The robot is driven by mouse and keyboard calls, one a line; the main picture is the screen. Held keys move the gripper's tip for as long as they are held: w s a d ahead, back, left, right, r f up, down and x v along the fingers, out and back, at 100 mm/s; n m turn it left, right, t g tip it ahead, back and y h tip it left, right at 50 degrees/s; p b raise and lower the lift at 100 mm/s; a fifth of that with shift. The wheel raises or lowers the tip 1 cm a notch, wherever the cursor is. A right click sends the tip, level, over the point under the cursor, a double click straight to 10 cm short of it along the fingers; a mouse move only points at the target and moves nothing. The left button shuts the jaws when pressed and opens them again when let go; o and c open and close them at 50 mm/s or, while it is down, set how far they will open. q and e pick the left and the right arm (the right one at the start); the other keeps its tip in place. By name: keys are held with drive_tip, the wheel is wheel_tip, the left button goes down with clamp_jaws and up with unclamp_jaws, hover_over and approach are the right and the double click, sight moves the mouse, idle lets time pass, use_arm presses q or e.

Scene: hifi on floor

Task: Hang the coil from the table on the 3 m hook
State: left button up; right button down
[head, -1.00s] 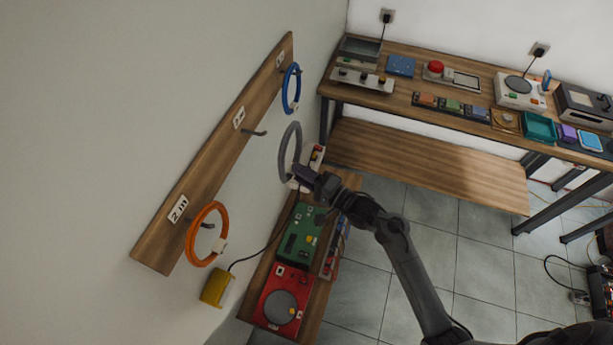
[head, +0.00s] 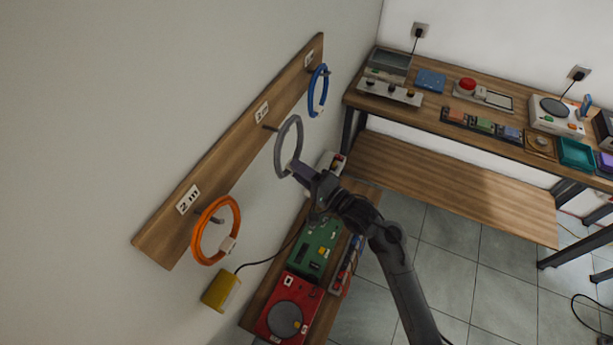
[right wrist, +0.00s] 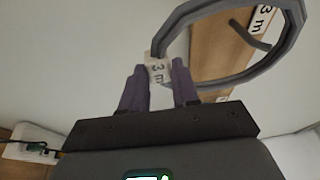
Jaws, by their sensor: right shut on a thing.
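The grey coil (head: 278,152) is held upright off the wall. Its white tag reads "3 m" in the right wrist view (right wrist: 158,70). My right gripper (head: 297,169) is shut on the coil at its tag, with the fingers (right wrist: 160,88) either side of it. The middle hook (head: 270,128) on the wall board is bare; in the wrist view a hook (right wrist: 248,36) beside a "3 m" label shows through the ring's opening. The ring's edge lies close to the hook tip in the head view; I cannot tell whether they touch. My left gripper is out of view.
The wooden hook board (head: 160,240) also bears an orange coil (head: 197,240) on the near hook and a blue coil (head: 312,92) on the far one. A workbench (head: 420,110) stands behind.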

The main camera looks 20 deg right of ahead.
drive_tip(key=shift+w+a+f+b, duration=0.2)
drive_tip(key=shift+w+a+b, duration=0.45)
drive_tip(key=shift+w+b, duration=0.25)
drive_tip(key=shift+w+a+f, duration=0.35)
drive_tip(key=shift+a, duration=0.05)
drive_tip(key=shift+f, duration=0.2)
drive_tip(key=shift+f, duration=0.1)
drive_tip(key=c, duration=0.8)
unclamp_jaws()
drive_tip(key=shift+o, duration=0.2)
drive_tip(key=shift+f, duration=0.1)
